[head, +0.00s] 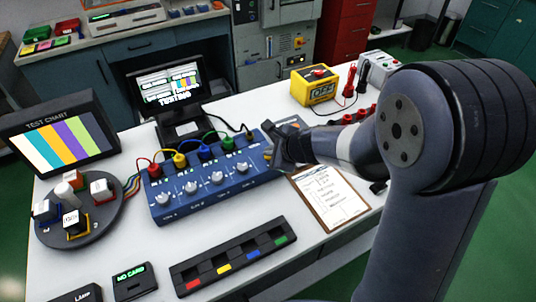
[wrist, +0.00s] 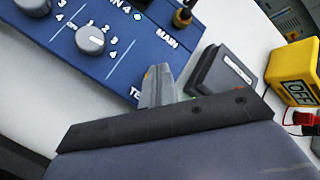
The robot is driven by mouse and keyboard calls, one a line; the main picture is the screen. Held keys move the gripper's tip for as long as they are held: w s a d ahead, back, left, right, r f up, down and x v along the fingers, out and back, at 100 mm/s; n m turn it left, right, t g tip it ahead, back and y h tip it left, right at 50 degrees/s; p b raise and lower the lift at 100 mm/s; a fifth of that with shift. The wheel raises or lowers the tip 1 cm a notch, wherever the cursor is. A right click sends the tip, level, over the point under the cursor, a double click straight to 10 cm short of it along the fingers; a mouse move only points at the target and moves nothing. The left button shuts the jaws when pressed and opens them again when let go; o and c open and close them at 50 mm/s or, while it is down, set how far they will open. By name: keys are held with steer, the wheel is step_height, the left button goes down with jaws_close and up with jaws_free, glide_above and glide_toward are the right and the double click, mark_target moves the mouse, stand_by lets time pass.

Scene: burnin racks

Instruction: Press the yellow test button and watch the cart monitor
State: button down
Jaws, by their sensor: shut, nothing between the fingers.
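The blue switch panel (head: 205,190) with knobs and coloured plugs lies on the white table. My gripper (head: 272,152) is shut and empty, its tips down at the panel's right end. In the wrist view, the shut fingers (wrist: 157,85) are over the panel corner beside a partly covered label starting "TE". A small yellow patch (wrist: 149,73) shows at the fingertips; the rest of the button is hidden, and I cannot tell how far it is pressed. Another monitor (head: 62,135) reads "TEST CHART" over colour stripes.
A yellow box reading "OFF" (head: 312,88) and red and black probes (head: 350,82) stand behind my arm. A clipboard (head: 328,195) lies right of the panel. A round tray (head: 112,215) of cubes and a slotted black holder (head: 232,256) are nearer the front.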

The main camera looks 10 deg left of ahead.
steer(key=shift+r+p, duration=0.6)
steer(key=shift+r, duration=0.2)
step_height(320, 180, up, 5)
steer(key=p, duration=0.4)
stand_by(0.6)
